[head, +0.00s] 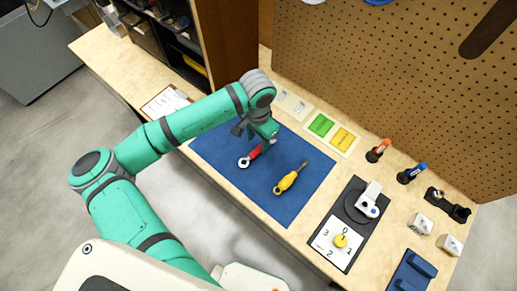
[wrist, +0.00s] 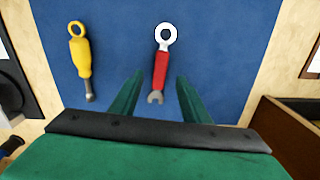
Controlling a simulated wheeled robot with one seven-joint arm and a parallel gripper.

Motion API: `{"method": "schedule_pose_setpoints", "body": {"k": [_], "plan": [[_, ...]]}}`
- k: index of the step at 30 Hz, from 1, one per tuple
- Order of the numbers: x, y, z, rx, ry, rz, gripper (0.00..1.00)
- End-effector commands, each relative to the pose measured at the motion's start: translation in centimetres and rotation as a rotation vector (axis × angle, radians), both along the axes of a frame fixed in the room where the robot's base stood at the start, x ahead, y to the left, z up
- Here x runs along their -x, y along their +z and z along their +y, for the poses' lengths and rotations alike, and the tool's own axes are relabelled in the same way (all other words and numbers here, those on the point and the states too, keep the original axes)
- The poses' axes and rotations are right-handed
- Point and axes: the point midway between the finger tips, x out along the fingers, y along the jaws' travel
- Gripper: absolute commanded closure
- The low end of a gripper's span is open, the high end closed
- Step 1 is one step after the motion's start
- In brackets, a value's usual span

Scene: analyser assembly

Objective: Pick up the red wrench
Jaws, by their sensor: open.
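The red wrench (head: 252,157) lies on the blue mat (head: 225,154), its ring end toward the lower left and its other end partly hidden by my gripper. In the wrist view the red wrench (wrist: 160,70) shows whole, with a white ring end at the top and a grey open jaw at the bottom. My gripper (head: 262,138) is above the mat over the wrench's far end. In the wrist view my gripper (wrist: 159,85) is open and empty, with its two green fingers on either side of the wrench's lower part. Whether it is still above the wrench's height is hard to tell.
A yellow screwdriver (head: 288,180) lies on the mat, right of the wrench in the head view; it also shows in the wrist view (wrist: 82,55). A dial plate (head: 323,246) and green and yellow cards (head: 333,131) stand nearby. A pegboard (head: 390,70) rises behind, shelves (head: 175,35) at left.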

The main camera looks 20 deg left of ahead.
Motion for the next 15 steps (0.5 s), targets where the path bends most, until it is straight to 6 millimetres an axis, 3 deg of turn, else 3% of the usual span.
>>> {"method": "schedule_pose_setpoints", "body": {"k": [5,15], "plan": [[0.0,-0.8,0.0,0.001,0.0,0.0,0.58],[0.1,-5.1,0.1,0.001,0.0,0.0,0.58]]}}
